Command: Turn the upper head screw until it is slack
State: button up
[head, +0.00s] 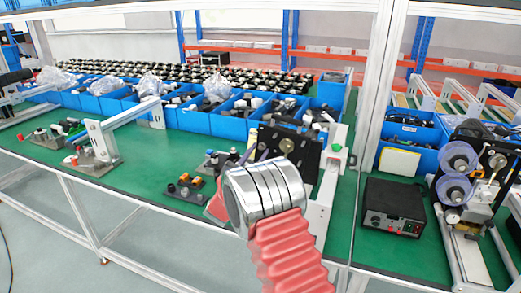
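A coder machine with a black upright plate (308,150) stands on the green bench, just beyond my arm. A small round silver knob (286,146) shows on its front, with thin rods to the left of it. I cannot tell which part is the upper head screw. My arm, with its red ribbed sleeve and silver ringed end, rises from the bottom in front of this machine and covers its lower part.
A second machine with purple reels (457,158) stands at the right beside a black control box (394,207). Blue bins (195,121) line the bench's back. A small block with knobs (184,190) lies left of my arm. White frame posts (366,130) cross the view.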

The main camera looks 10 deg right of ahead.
jog(key=shift+m, duration=0.6)
jog(key=shift+a, duration=0.1)
grip_shut()
jog(key=shift+n, duration=0.3)
jog(key=n+t+y, duration=0.1)
jog(key=n, duration=0.2)
jog(key=n+y, duration=0.1)
jog(key=n, duration=0.2)
jog(key=shift+s+d+r+t, duration=0.1)
jog(key=shift+s+d+t, duration=0.1)
jog(key=shift+t, duration=0.2)
jog(key=n+y, duration=0.1)
jog(key=n, duration=0.2)
jog(key=n+t+y, duration=0.1)
jog(key=n, duration=0.2)
jog(key=shift+d+n, duration=0.1)
jog(key=shift+n, duration=0.2)
grip_release()
